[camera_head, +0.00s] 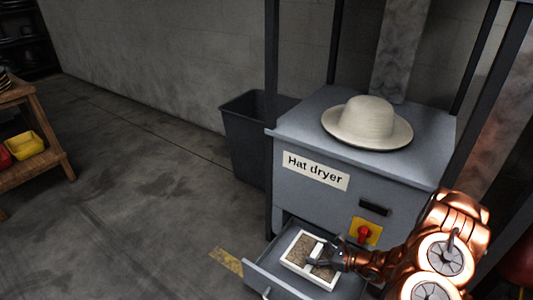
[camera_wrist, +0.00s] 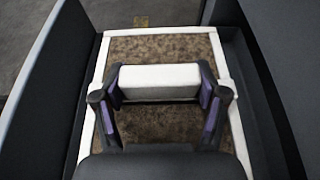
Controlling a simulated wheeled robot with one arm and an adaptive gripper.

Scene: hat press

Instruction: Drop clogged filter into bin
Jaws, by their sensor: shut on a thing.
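The clogged filter (camera_head: 300,247) is a white-framed rectangle with a mottled brown mesh. It lies in the open drawer (camera_head: 262,276) at the bottom of the hat dryer. My gripper (camera_head: 318,255) is at the filter and shut on its white handle bar. In the wrist view my gripper (camera_wrist: 160,98) has its purple-padded fingers at both ends of the white handle, with the filter (camera_wrist: 160,46) mesh around and below. The bin (camera_head: 245,135), dark grey and open-topped, stands on the floor behind and left of the dryer.
The hat dryer (camera_head: 370,185) carries a cream hat (camera_head: 368,122) on top and a red knob (camera_head: 364,234) on its front. Dark posts stand around it. A wooden shelf (camera_head: 40,165) with yellow and red containers is at far left. The floor between is clear.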

